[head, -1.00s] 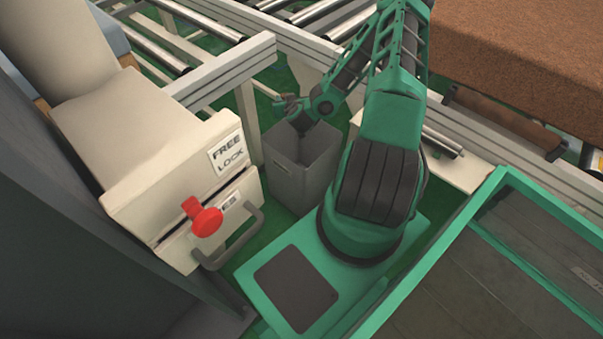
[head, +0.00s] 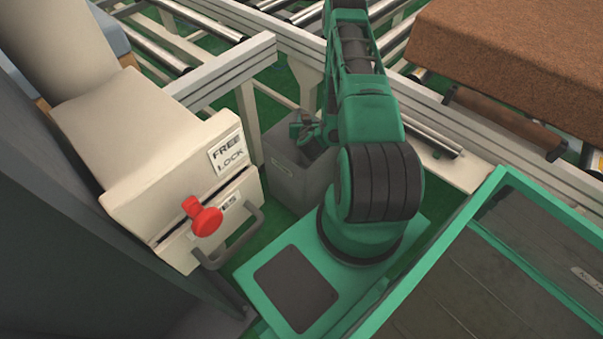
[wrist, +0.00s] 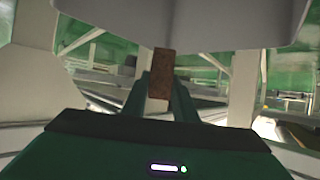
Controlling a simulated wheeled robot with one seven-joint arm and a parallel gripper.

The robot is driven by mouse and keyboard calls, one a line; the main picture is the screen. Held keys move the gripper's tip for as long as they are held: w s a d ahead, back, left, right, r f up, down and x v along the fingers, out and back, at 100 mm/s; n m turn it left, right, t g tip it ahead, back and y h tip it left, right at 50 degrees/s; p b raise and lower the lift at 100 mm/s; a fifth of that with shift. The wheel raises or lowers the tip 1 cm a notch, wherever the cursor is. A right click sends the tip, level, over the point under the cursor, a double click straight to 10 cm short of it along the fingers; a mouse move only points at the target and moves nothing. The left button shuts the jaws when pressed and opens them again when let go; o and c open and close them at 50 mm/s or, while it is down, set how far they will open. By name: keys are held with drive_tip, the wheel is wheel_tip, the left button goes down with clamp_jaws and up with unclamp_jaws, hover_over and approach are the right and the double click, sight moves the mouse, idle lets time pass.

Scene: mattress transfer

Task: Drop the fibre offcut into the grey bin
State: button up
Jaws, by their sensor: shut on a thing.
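The grey bin (head: 292,184) stands on the green floor between the cream cabinet and my arm's base. My gripper (head: 303,129) is over the bin's open top in the head view, and my arm partly covers the bin's right side. In the wrist view my gripper (wrist: 160,88) is shut on the fibre offcut (wrist: 160,72), a small brown rectangular piece held between the fingertips. A pale grey surface, which looks like the bin (wrist: 190,22), fills the top of the wrist view behind the offcut. The offcut cannot be made out in the head view.
A cream cabinet (head: 165,160) with a red knob (head: 206,218) and a handle stands left of the bin. A roller conveyor frame (head: 225,72) runs behind it. A brown mattress block (head: 520,60) lies at the right, and a green-edged tray (head: 430,270) is at the lower right.

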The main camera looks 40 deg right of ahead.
drive_tip(key=shift+s+d+f, duration=0.1)
drive_tip(key=shift+f, duration=3)
drive_tip(key=o, duration=1.1)
drive_tip(key=shift+s+a+r, duration=0.2)
drive_tip(key=shift+s+a, duration=0.15)
drive_tip(key=shift+a, duration=0.05)
drive_tip(key=v, duration=0.9)
drive_tip(key=shift+s+a, duration=0.2)
drive_tip(key=shift+s, duration=0.05)
